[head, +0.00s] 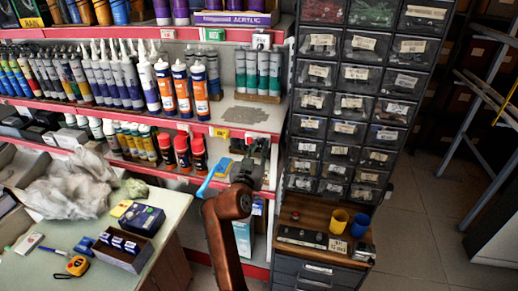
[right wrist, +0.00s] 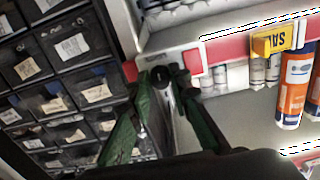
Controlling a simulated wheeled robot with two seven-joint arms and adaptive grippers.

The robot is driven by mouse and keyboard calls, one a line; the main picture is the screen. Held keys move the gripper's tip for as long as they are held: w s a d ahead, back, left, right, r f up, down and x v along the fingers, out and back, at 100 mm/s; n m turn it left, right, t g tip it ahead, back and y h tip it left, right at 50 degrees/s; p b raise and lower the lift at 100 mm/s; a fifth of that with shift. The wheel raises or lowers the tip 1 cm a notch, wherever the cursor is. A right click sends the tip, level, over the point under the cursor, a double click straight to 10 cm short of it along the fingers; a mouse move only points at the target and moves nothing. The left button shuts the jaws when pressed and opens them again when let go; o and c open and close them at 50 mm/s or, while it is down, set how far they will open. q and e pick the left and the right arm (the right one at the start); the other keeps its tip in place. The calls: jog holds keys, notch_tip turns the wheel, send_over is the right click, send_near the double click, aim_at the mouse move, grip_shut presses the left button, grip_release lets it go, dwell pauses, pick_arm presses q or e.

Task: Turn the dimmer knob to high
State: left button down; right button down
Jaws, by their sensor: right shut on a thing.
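The dimmer knob (right wrist: 161,76) is a small round black knob in the right wrist view, at the front edge of a shelf with red trim. My right gripper (right wrist: 165,80) has its two dark green fingers on either side of it, with the tips shut on it. In the head view, my right gripper (head: 258,148) is at the right end of the middle shelf edge and hides the knob there. The knob's pointer and any markings cannot be made out. My left gripper is not in view.
A black drawer cabinet (head: 345,95) stands just right of the gripper. A yellow tag (right wrist: 277,41) and orange-and-white tubes (head: 199,88) are on the shelf to the left in the head view. A cluttered table (head: 165,205) is at lower left. Floor (head: 425,200) is clear at right.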

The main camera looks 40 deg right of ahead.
jog(key=c, duration=2.1)
grip_release()
jog(key=v, duration=0.7)
jog(key=shift+s+a, duration=0.15)
